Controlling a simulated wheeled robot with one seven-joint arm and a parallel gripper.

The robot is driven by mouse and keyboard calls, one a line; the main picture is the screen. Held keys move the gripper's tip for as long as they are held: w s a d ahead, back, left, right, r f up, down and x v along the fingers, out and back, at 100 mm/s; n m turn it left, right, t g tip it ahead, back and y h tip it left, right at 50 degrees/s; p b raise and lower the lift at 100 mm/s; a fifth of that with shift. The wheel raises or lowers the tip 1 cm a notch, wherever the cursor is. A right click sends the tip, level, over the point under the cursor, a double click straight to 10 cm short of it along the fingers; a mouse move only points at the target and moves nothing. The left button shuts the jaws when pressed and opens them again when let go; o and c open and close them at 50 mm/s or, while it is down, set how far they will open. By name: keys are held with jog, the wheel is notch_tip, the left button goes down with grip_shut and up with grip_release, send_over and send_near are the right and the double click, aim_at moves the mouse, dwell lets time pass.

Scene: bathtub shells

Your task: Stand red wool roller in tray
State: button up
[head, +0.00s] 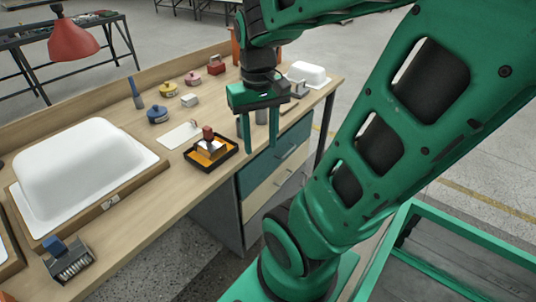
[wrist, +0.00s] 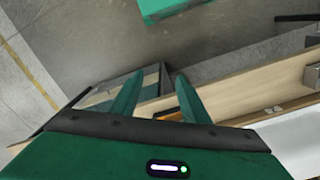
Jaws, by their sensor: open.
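A small black tray (head: 230,160) with an orange-yellow inside sits near the workbench's front edge in the head view. A small item with a red top (head: 208,133) and a pale lower part stands upright in it; it may be the red wool roller, but it is too small to be sure. My gripper (head: 259,145) is open and empty, pointing down, to the right of the tray and apart from it. In the wrist view my gripper (wrist: 159,78) has its fingers spread with nothing held between them; the roller cannot be made out there.
A large white tub shell (head: 85,165) lies on a wooden board at left. Several tins, a white card (head: 180,135) and a red toolbox (head: 216,66) stand farther back. A red lamp (head: 72,40) hangs at upper left.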

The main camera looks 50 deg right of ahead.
jog(key=shift+m, duration=0.4)
jog(key=s, duration=0.1)
jog(key=s+f, duration=0.1)
jog(key=s, duration=0.1)
jog(key=s+a+f, duration=0.1)
jog(key=s, duration=0.1)
jog(key=shift+a, duration=0.1)
jog(key=shift+w+f, duration=0.3)
jog(key=shift+w, duration=0.3)
